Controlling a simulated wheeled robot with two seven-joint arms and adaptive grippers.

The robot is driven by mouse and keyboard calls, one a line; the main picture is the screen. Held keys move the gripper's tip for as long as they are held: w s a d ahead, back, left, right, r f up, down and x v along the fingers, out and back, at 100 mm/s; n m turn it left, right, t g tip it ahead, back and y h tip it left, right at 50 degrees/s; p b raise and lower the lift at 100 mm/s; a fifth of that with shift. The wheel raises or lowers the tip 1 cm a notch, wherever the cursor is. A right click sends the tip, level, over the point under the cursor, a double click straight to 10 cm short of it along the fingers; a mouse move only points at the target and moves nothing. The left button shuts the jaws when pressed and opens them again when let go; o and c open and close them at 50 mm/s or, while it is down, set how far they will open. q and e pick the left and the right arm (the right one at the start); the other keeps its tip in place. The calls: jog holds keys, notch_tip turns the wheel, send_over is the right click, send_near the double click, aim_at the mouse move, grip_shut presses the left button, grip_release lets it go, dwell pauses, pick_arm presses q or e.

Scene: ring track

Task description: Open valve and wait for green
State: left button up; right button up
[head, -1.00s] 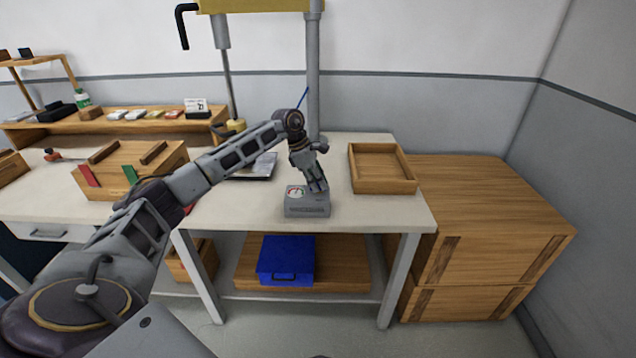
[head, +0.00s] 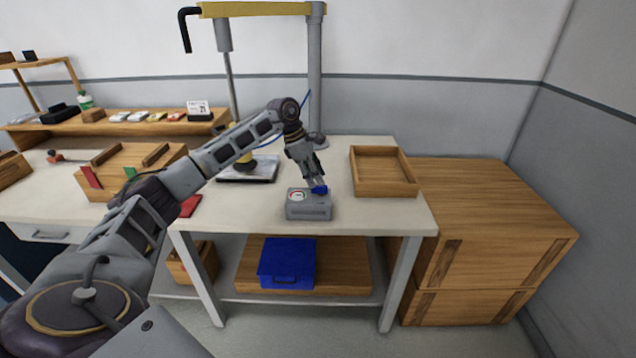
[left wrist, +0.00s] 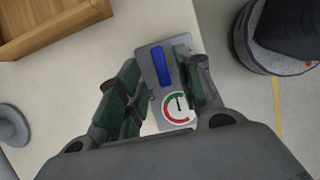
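The valve unit is a grey box (head: 308,211) on the table, with a blue handle (head: 319,190) and a round gauge (head: 297,195) on top. In the left wrist view the blue handle (left wrist: 161,67) lies between the fingers with gaps to both sides. The gauge (left wrist: 177,108) has a red and green ring and a dark needle; I cannot tell which colour it points to. My left gripper (head: 315,182) is just above the box; in the left wrist view its fingers (left wrist: 155,90) are apart. My right gripper is not in view.
An empty wooden tray (head: 383,187) stands right of the box. A pole stand with a grey base (head: 238,175) is behind my left forearm. Wooden crates (head: 490,215) stand right of the table. A blue case (head: 287,263) sits on the lower shelf. The table front right is clear.

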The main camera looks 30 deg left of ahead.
pick_arm(q)
jog(key=v, duration=0.8)
jog(key=shift+f, duration=0.1)
dwell(0.5)
